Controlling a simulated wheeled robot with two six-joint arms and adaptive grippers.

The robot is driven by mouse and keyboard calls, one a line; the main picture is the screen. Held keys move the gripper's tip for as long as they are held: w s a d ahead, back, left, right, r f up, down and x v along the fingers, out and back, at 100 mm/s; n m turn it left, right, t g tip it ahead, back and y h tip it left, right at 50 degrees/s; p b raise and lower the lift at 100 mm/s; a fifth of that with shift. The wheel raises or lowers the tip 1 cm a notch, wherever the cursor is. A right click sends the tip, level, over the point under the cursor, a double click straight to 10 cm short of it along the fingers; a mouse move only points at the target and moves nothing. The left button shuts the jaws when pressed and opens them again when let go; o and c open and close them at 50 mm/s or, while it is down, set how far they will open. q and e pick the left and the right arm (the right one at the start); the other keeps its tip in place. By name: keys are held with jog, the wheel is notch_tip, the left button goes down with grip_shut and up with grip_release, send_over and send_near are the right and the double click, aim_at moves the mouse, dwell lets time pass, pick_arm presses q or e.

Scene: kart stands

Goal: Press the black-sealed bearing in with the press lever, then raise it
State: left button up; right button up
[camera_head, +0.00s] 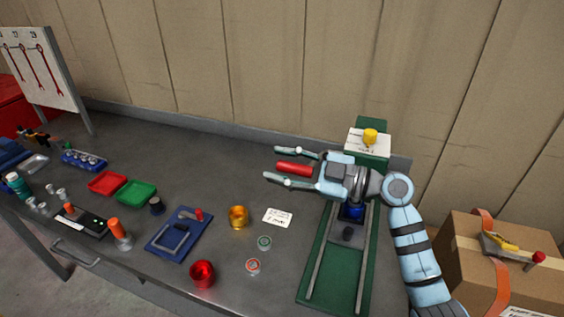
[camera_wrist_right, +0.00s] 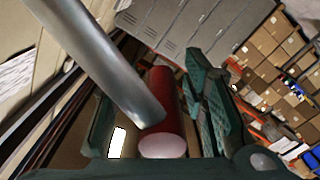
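The press (camera_head: 330,275) is a green frame with pale rails at the right of the bench. Its lever ends in a red grip (camera_head: 295,168), which also shows in the right wrist view (camera_wrist_right: 166,105) beside a silver rod (camera_wrist_right: 95,55). My right gripper (camera_head: 281,167) has its fingers either side of the grip, open, with gaps visible. A blue part (camera_head: 352,212) and a small black piece (camera_head: 348,233) sit in the press; I cannot tell whether either is the black-sealed bearing. My arm hides part of the press. My left gripper is not in view.
Two small rings (camera_head: 264,242) (camera_head: 252,265), a red cup (camera_head: 202,274), a gold cup (camera_head: 238,217) and a white card (camera_head: 277,217) lie left of the press. A blue tray (camera_head: 165,243) is farther left. A cardboard box (camera_head: 470,255) stands at right.

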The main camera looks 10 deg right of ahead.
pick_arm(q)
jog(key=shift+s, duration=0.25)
pick_arm(e)
jog(key=shift+s, duration=0.2)
jog(key=shift+w, duration=0.15)
grip_shut()
